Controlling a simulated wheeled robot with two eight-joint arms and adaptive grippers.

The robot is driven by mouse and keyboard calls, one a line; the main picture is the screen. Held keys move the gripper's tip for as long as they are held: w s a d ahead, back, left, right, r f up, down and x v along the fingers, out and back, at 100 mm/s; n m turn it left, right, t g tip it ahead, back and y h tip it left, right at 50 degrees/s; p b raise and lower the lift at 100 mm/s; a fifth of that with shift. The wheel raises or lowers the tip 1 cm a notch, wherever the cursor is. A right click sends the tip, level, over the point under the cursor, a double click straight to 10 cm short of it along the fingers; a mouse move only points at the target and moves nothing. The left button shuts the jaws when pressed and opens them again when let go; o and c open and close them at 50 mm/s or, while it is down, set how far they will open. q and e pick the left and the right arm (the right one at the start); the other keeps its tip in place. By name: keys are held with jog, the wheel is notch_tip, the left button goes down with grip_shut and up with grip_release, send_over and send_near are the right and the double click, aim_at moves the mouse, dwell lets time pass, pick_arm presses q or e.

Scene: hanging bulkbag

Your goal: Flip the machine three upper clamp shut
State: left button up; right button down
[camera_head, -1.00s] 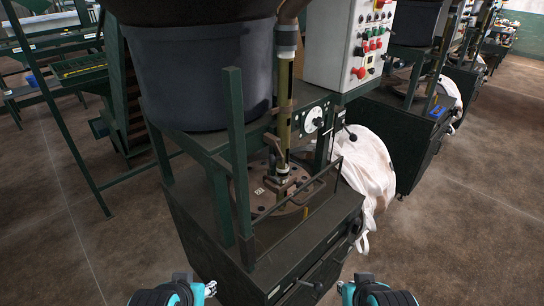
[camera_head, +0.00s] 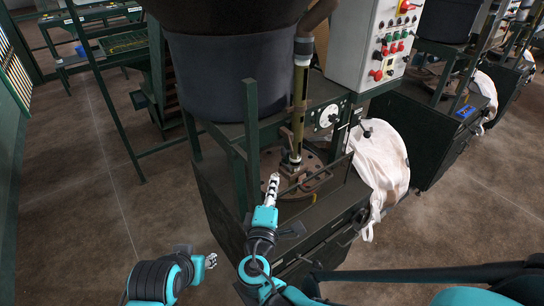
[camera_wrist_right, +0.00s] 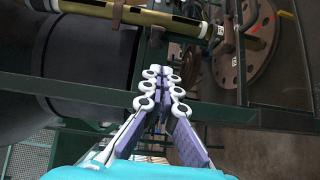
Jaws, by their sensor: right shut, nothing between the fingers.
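The machine's upright yellow-green tube (camera_head: 299,95) stands above a round brown plate (camera_head: 320,160). Brown clamp parts (camera_head: 286,140) sit beside the tube's lower part; I cannot tell which is the upper clamp or how it stands. My right gripper (camera_head: 273,180) is shut and empty, in front of the tube and apart from it. In the right wrist view its fingers (camera_wrist_right: 164,82) are together, with the tube (camera_wrist_right: 190,24) and plate (camera_wrist_right: 255,50) beyond. My left gripper (camera_head: 211,260) is low at the left, away from the machine; its jaws are too small to read.
A dark green frame post (camera_head: 252,145) stands close left of my right gripper, beside a large dark drum (camera_head: 215,75). A control box (camera_head: 375,45) and white bag (camera_head: 385,160) are at the right.

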jog(key=shift+s+a+r, duration=0.1)
jog(key=shift+a+r, duration=0.1)
jog(key=shift+a, duration=0.25)
jog(key=w+d+b, duration=0.1)
jog(key=w, duration=0.9)
jog(key=shift+d+b, duration=0.2)
jog(key=shift+b, duration=0.2)
jog(key=shift+d+n, duration=0.1)
jog(key=shift+n, duration=0.2)
jog(key=shift+s+d+n+y, duration=0.2)
jog(key=shift+d+n+y, duration=0.15)
jog(key=shift+y, duration=0.45)
jog(key=shift+d, duration=0.1)
